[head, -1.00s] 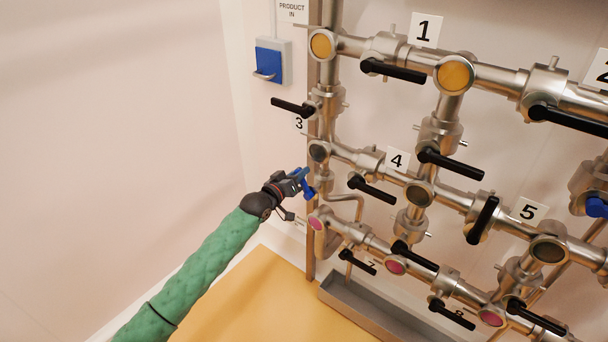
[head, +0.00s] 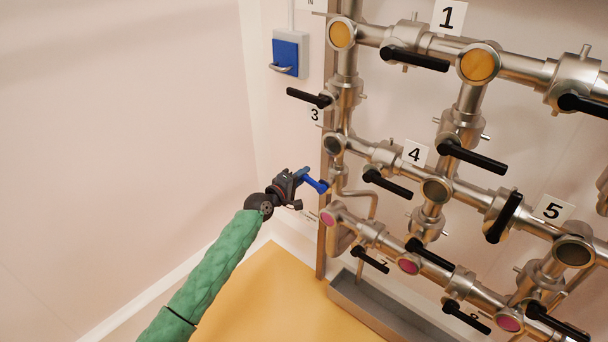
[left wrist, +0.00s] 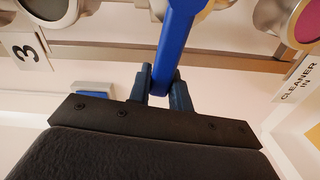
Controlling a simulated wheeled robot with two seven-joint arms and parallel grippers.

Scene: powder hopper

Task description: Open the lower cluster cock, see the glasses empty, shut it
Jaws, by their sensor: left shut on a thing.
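My left gripper (head: 300,178) is shut on a blue lever (head: 316,184) at the left edge of the pipework, between the middle and bottom pipe rows. The left wrist view shows the blue lever (left wrist: 178,45) between the two fingers (left wrist: 160,88). The cock body behind it is mostly hidden. The bottom row's sight glasses are pink (head: 409,264). The middle row's glasses (head: 437,190) are dark grey and the top row's glasses (head: 478,65) yellow. My right gripper is not in view.
Black levers stick out from the pipes, including one by label 3 (head: 308,97) and one by label 4 (head: 388,184). A blue-fronted wall box (head: 286,53) hangs at upper left. A grey trough (head: 385,312) lies below. The wall at left is bare.

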